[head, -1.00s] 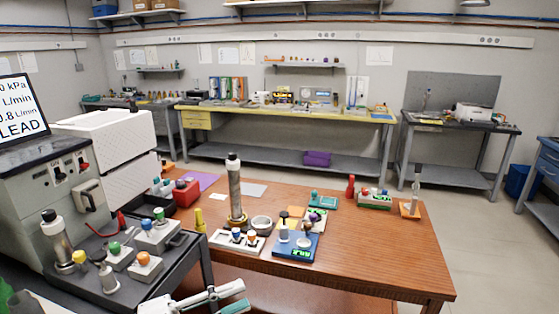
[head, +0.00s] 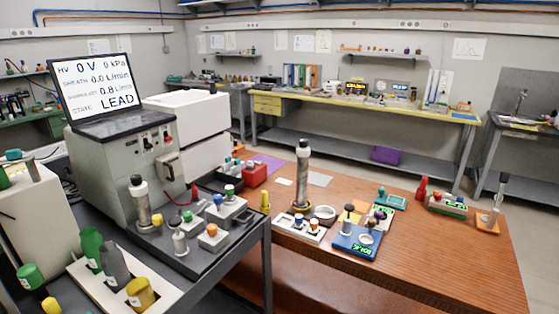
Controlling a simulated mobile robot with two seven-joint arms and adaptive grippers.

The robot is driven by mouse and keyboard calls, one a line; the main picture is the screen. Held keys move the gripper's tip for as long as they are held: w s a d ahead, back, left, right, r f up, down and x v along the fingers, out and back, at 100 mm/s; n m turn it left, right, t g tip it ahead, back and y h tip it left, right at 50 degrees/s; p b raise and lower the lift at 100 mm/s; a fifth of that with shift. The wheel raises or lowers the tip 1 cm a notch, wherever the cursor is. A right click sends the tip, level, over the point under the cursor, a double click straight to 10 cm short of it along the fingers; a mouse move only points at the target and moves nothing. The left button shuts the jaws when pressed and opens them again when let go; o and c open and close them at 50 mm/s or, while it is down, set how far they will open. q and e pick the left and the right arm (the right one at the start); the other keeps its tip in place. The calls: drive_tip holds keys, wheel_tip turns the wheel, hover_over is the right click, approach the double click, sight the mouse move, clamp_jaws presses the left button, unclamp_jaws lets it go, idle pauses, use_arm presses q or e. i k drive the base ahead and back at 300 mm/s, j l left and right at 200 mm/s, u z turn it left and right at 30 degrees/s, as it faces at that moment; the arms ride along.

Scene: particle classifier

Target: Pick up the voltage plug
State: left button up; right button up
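A small red plug (head: 194,193) stands upright beside the front of the grey instrument (head: 110,165), with a thin red cable curving from it toward the instrument. It looks like the voltage plug, but it is small and I cannot read a label. It is on or near the dark cart top (head: 250,222), close to a grey block with a green knob (head: 188,215). The instrument's screen (head: 98,84) reads HV 0 V, 0 kPa and LEAD. Neither of my grippers is in view.
A metal column (head: 141,205) stands left of the plug. Several knobbed blocks crowd the cart. A white rack (head: 158,306) holds bottles at lower left. The wooden table (head: 420,258) at right carries another column (head: 303,175) and a blue scale (head: 352,243); its front right is clear.

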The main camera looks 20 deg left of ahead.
sight(196, 191)
drive_tip(key=i+l+u, duration=0.2)
drive_tip(key=i, duration=0.35)
drive_tip(key=i+u, duration=0.2)
drive_tip(key=i, duration=0.3)
